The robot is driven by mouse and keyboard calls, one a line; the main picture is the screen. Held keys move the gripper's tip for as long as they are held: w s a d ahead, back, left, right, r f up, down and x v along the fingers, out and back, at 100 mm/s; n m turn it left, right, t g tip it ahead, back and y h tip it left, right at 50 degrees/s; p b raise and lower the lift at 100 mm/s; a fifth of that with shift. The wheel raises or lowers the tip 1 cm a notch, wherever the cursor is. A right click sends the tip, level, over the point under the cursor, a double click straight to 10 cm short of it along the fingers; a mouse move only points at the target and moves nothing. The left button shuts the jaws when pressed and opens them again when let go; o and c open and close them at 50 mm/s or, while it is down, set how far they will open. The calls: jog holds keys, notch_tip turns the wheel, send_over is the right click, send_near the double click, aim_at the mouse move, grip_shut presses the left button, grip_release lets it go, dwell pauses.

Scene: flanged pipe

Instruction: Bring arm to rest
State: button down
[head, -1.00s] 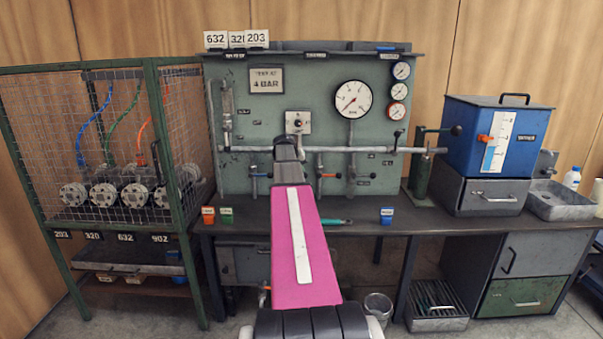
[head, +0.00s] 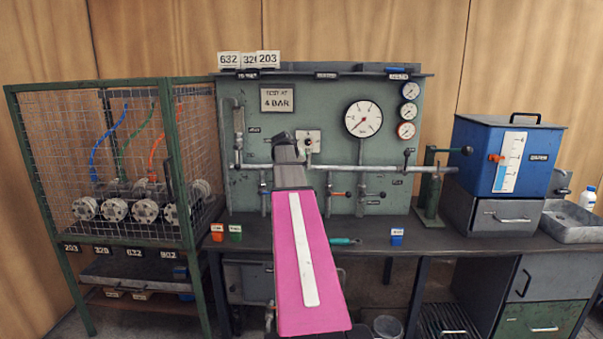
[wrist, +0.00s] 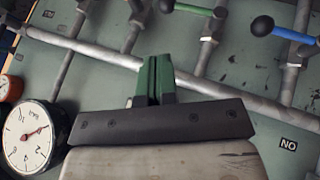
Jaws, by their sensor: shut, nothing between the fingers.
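My arm reaches forward, with a pink link in the head view, toward the green test panel (head: 300,185). My gripper (wrist: 156,62) shows in the wrist view as two green fingers pressed together, shut and empty. It is in front of the panel, near the grey horizontal pipe (wrist: 90,49); I cannot tell the exact gap. In the head view the fingers are hidden behind the arm's end. The large pressure gauge (head: 363,118) is on the panel right of the arm's end; a white dial (wrist: 27,137) shows at left in the wrist view.
The bench (head: 450,238) runs below the panel. A mesh cage (head: 110,165) stands left, a blue tank (head: 515,160) right. Valve levers with green (wrist: 190,9) and blue (wrist: 292,34) handles stick out near the gripper. A teal-handled tool (head: 344,241) lies on the bench.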

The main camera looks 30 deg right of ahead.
jog(key=s+a+f+n+y, duration=0.2)
jog(key=s+a+f, duration=0.1)
jog(key=a+f, duration=0.85)
jog(key=s+a+f+n+y, duration=0.1)
jog(key=s+a+f+y, duration=0.15)
jog(key=a+f, duration=0.85)
jog(key=s+a+f+n+g+y, duration=0.1)
jog(key=s+a+f, duration=0.5)
jog(key=s+a, duration=0.2)
jog(key=s+a+f+n+g+y, duration=0.1)
jog(key=s+a+f, duration=0.5)
jog(key=a, duration=0.5)
jog(key=shift+s+a, duration=0.3)
jog(key=shift+s, duration=0.55)
jog(key=shift+y, duration=0.25)
